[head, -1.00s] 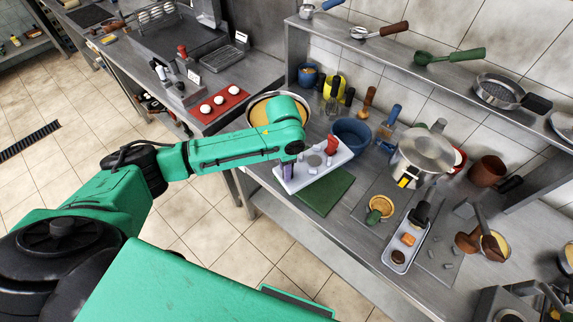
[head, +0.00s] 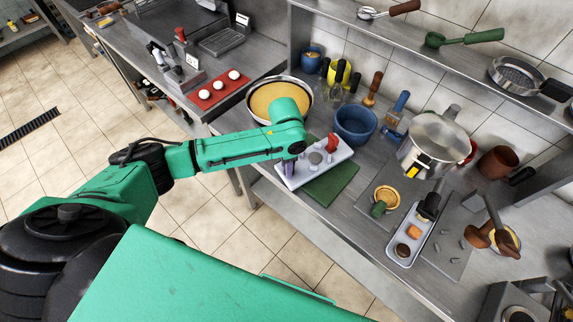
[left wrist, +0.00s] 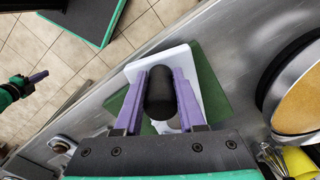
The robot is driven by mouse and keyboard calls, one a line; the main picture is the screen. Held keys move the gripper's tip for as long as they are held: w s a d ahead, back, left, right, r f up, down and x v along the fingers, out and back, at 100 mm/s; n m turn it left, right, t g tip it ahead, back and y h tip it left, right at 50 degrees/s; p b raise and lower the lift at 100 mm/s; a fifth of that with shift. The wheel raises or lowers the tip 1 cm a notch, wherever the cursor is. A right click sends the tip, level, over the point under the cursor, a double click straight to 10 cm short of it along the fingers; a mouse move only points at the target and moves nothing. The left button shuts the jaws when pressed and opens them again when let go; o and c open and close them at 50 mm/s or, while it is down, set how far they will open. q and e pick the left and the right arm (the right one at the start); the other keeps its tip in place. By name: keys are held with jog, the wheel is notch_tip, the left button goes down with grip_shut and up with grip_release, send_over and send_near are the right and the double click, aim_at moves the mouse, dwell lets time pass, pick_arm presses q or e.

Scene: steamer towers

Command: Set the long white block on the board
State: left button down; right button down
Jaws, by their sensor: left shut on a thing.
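The long white block (head: 335,158) is a pale slab carrying a red piece (head: 331,143), a grey round piece (head: 315,158) and other fittings. It lies over the green board (head: 333,185), turned slightly against it, with green showing past its edges. I cannot tell whether it touches the board. My left gripper (head: 289,169) is at the block's left end; in the left wrist view its purple fingers (left wrist: 160,95) are shut on a black knob (left wrist: 160,93) above the block (left wrist: 136,70). My right gripper (left wrist: 36,80) shows only small at the left of the wrist view.
A wide pan (head: 280,98) and a blue bowl (head: 355,124) stand close behind. A silver pot (head: 433,140) and a narrow tray (head: 410,240) with food are to the right. The counter's front edge is close to the block.

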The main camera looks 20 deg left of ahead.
pick_arm(q)
jog(key=shift+f, duration=0.45)
jog(key=shift+c, duration=2.1)
grip_release()
notch_tip(320, 180, up, 15)
jog(key=b, duration=0.2)
jog(key=shift+f, duration=0.2)
jog(key=shift+s+a, duration=0.1)
